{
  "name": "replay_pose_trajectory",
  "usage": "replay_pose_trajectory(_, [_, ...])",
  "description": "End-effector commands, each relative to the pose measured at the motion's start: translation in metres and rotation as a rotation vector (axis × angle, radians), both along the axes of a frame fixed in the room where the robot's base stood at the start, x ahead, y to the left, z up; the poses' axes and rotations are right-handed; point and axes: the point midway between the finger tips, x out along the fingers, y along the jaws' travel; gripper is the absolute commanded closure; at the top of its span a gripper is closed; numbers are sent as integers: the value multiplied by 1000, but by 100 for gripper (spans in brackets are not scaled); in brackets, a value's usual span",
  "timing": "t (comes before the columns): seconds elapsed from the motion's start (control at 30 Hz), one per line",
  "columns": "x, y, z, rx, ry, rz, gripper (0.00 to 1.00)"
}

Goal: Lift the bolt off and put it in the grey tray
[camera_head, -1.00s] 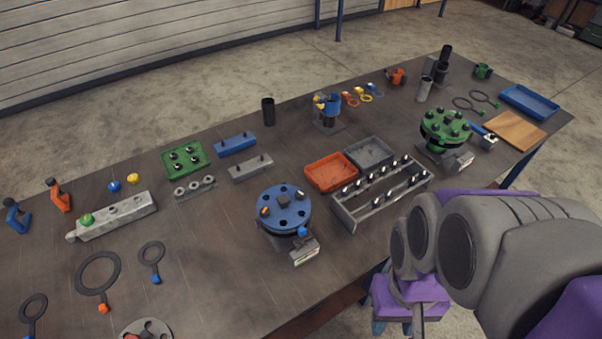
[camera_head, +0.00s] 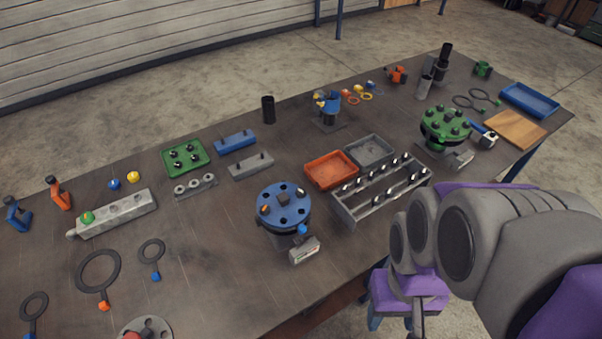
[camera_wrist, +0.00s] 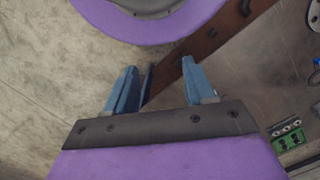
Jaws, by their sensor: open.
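The grey tray (camera_head: 388,152) lies near the middle of the table, beside an orange tray, and looks empty. A blue round flange (camera_head: 285,220) stands in front of it, with dark holes or bolt heads around its top. A green round flange (camera_head: 446,128) to the right carries several dark bolts. I cannot tell which bolt is the task's bolt. My gripper (camera_wrist: 158,78) is open and empty in the wrist view, its two blue fingers apart. It is off the table's front edge, away from the flanges and the tray.
The orange tray (camera_head: 323,182) touches or nearly touches the grey one. A grey rack (camera_head: 385,207) with several bolts stands just in front. A green plate (camera_head: 186,157) with bolts and a blue block (camera_head: 235,145) lie left. The left front table holds ring tools (camera_head: 98,262).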

Motion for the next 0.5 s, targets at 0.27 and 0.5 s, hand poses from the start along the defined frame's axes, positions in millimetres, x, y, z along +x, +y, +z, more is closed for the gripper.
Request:
replay_pose_trajectory(0.27, [74, 24, 16, 112, -43, 293, 40])
replay_pose_trajectory(0.5, [162, 51, 25, 240, -114, 635, 40])
